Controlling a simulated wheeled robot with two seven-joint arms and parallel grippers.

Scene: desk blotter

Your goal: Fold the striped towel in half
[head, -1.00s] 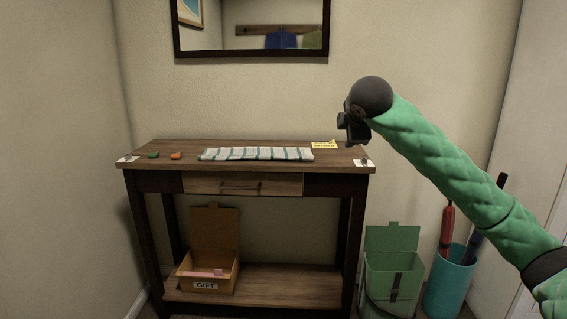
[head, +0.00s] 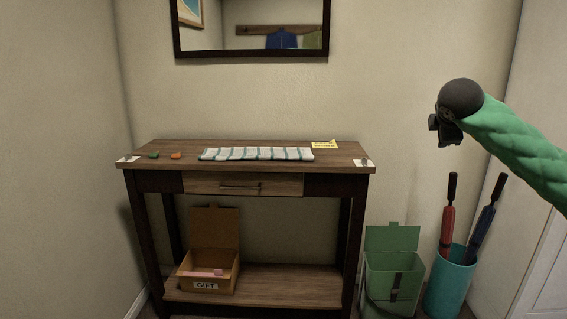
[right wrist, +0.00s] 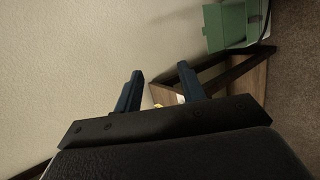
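The striped towel (head: 256,154), white with green stripes, lies flat as a narrow strip on the middle of the wooden console table (head: 200,145). Whether it is doubled over cannot be told from this low angle. My right gripper (head: 440,130) is raised in the air to the right of the table, well apart from the towel. In the right wrist view its two fingers (right wrist: 158,92) stand apart with nothing between them. My left gripper is not in view.
Green and orange small items (head: 175,155) lie left of the towel, a yellow note (head: 324,144) behind its right end. Below stand a gift box (head: 207,272), a green bin (head: 392,280) and a teal umbrella holder (head: 450,283). A mirror (head: 252,55) hangs above.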

